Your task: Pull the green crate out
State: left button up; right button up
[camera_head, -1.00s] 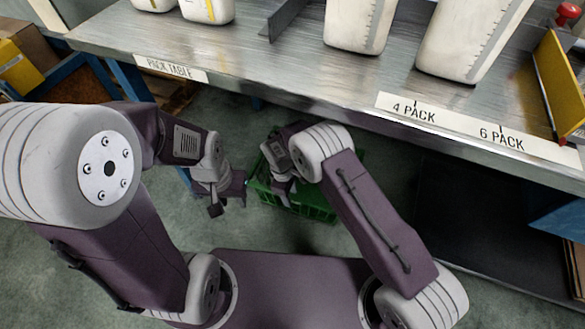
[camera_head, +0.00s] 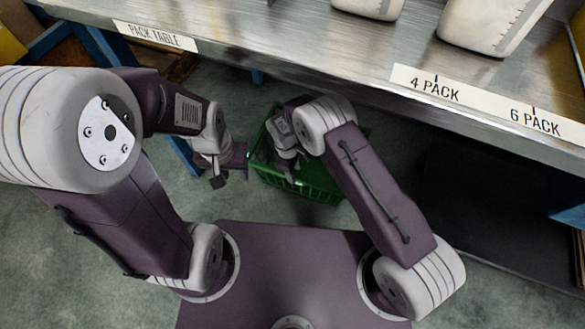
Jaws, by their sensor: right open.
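The green crate (camera_head: 318,188) stands on the floor beneath the front edge of the table (camera_head: 300,75). My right arm covers part of it. My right gripper (camera_head: 289,170) is open, points down and overlaps the crate's left part. I cannot tell whether it touches the crate. My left gripper (camera_head: 230,178) is just left of the crate, close to its left rim. Its fingers are small and dark, and I cannot tell whether they are open or shut, or whether they touch the rim.
White jugs (camera_head: 490,25) stand on the table, whose edge bears "PACK TABLE", "4 PACK" and "6 PACK" labels. A blue table leg (camera_head: 183,155) is left of my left gripper. A dark low shelf (camera_head: 480,220) lies at the right. Floor shows at the lower left.

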aim_at(296, 177)
jog(key=f, duration=0.1)
jog(key=f+b, duration=0.1)
jog(key=f, duration=0.1)
jog(key=f+b, duration=0.1)
jog(key=shift+s+d+f, duration=0.1)
jog(key=shift+d+f, duration=0.25)
jog(key=shift+f, duration=0.05)
pick_arm(q)
notch_tip(296, 177, down, 3)
jog(key=shift+f, duration=0.2)
pick_arm(e)
jog(key=shift+r, duration=0.1)
grip_shut()
dwell(0.5)
